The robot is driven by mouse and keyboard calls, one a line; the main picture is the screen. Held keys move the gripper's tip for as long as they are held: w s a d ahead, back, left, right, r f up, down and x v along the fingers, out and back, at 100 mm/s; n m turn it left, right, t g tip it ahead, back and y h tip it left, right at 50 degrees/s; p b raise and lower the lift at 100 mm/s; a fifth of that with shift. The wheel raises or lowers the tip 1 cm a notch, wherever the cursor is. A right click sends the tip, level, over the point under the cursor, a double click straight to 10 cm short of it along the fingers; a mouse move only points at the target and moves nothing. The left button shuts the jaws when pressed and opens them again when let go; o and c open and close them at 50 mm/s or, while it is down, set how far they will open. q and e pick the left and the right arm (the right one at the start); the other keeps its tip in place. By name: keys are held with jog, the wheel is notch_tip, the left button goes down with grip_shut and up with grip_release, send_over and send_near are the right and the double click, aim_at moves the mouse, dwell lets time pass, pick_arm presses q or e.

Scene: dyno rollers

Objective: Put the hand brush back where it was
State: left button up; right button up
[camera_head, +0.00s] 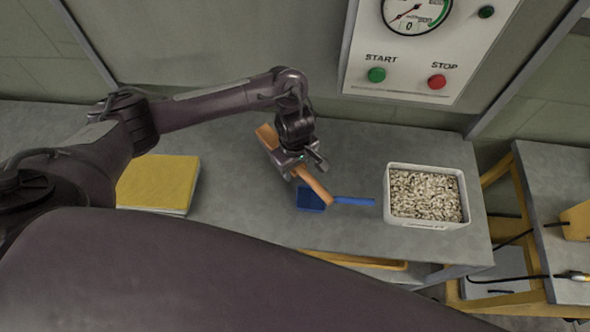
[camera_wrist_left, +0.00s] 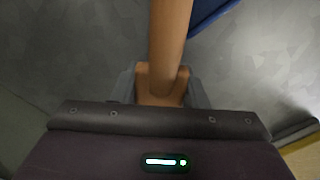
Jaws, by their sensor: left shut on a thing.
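The hand brush (camera_head: 318,187) is orange-brown and lies diagonally in the head view, from upper left to lower right. My left gripper (camera_head: 294,168) is shut on its middle part, over the grey bench. In the left wrist view the brush's wooden handle (camera_wrist_left: 169,45) runs up from between the fingers of my left gripper (camera_wrist_left: 164,88). The brush's far end is partly hidden behind my gripper in the head view. A blue dustpan (camera_head: 311,199) lies on the bench by the brush's lower end, and its edge shows in the left wrist view (camera_wrist_left: 208,12). My right gripper is not in view.
A white bin (camera_head: 428,223) of pale chips stands right of the dustpan on the grey bench (camera_head: 255,218). A yellow book or folder (camera_head: 158,184) lies left. A panel (camera_head: 420,60) with green START and red STOP buttons is behind. Bench space between book and dustpan is clear.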

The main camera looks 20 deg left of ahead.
pick_arm(q)
jog(key=shift+f, duration=0.6)
jog(key=shift+f+b, duration=0.2)
jog(key=shift+b, duration=0.1)
jog(key=o, duration=0.9)
jog(key=shift+o, duration=0.2)
jog(key=shift+r, duration=0.15)
jog(key=shift+r+p, duration=0.2)
jog(key=shift+p, duration=0.2)
notch_tip(320, 180, up, 10)
jog(key=p, duration=0.2)
jog(key=shift+r+p, duration=0.15)
jog(key=shift+p, duration=0.25)
jog(key=shift+r, duration=0.7)
